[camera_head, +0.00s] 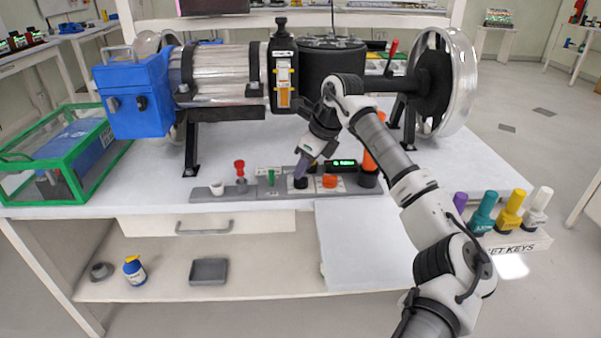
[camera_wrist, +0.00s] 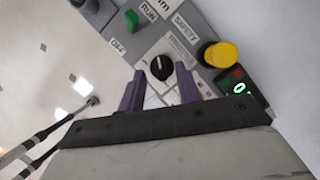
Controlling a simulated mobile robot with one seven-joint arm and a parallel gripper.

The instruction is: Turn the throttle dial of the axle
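A round black dial (camera_wrist: 160,67) with a white pointer mark sits on a light plate of the control strip. I take it for the throttle dial; the small print beside it is too small to read. My gripper (camera_wrist: 160,79) is open, with its purple fingers apart on the near left and right of the dial. A gap shows between fingers and dial, and I cannot tell the height left. In the head view my gripper (camera_head: 301,168) points down at the control strip (camera_head: 220,191), largely covering the dial. The axle assembly (camera_head: 222,70) stands behind on the table.
An orange-yellow button (camera_head: 330,181) and a lit green display (camera_head: 341,164) are right of the dial. A red-orange cone-like part (camera_head: 371,150) rises at right.

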